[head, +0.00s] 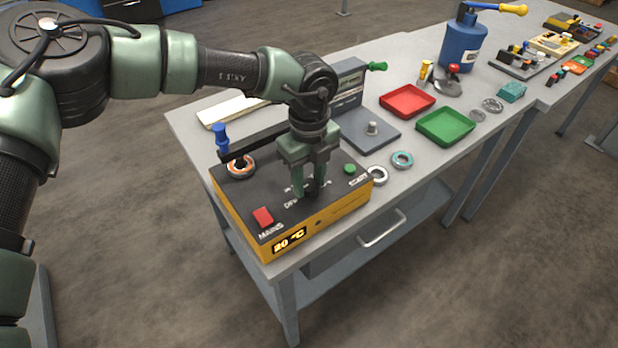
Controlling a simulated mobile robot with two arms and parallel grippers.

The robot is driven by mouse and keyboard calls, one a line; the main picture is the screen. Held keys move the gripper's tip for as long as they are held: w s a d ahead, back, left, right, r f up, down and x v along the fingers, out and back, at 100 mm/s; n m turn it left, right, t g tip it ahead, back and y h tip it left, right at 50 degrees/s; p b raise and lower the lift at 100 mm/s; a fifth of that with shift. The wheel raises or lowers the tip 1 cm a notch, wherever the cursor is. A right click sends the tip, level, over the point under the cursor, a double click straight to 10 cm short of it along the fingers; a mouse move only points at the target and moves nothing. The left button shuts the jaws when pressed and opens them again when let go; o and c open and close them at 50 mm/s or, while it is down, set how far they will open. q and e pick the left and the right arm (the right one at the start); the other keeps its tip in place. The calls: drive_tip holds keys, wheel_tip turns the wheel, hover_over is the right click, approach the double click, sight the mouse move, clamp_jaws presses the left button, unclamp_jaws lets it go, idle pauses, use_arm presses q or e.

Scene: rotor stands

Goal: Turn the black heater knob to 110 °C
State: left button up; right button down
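The heater (318,217) is a yellow box with a dark top at the near end of the bench. Its front display (289,241) glows orange and seems to read 20 °C. A red MAINS switch (262,217) and a green button (350,169) are on its top. My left gripper (311,188) points straight down over the middle of the panel, fingertips close to its surface. A dark shape shows between the fingers, where they cover the panel; I cannot make out the black knob or its pointer clearly. Whether the fingers grip it cannot be told. My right gripper is out of view.
A ring (241,167) sits on the heater beside a blue-handled black bar (222,140). Two more rings (402,160) (377,175) lie right of it. Red (407,101) and green (446,126) trays and a blue press (463,45) stand farther back.

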use_arm(q)
clamp_jaws()
drive_tip(key=shift+f+m+b, duration=0.15)
drive_tip(key=shift+m+b, duration=0.45)
drive_tip(key=shift+b, duration=0.25)
drive_tip(key=shift+m+b, duration=0.7)
drive_tip(key=shift+b, duration=0.05)
drive_tip(key=shift+m+b, duration=0.8)
drive_tip(key=shift+m, duration=0.1)
drive_tip(key=m+b, duration=0.2)
drive_tip(key=m, duration=0.1)
drive_tip(key=shift+m, duration=0.3)
drive_tip(key=m+b, duration=0.2)
drive_tip(key=m, duration=0.2)
drive_tip(key=shift+m+b, duration=0.3)
drive_tip(key=shift+b, duration=0.05)
drive_tip(key=m+b, duration=0.1)
drive_tip(key=m, duration=0.4)
drive_tip(key=m+b, duration=0.1)
drive_tip(key=m, duration=0.4)
drive_tip(key=shift+r, duration=0.2)
drive_tip(key=m, duration=0.4)
drive_tip(key=shift+m, duration=0.3)
drive_tip(key=m, duration=0.8)
drive_tip(key=shift+r+m, duration=0.1)
drive_tip(key=shift+m, duration=0.2)
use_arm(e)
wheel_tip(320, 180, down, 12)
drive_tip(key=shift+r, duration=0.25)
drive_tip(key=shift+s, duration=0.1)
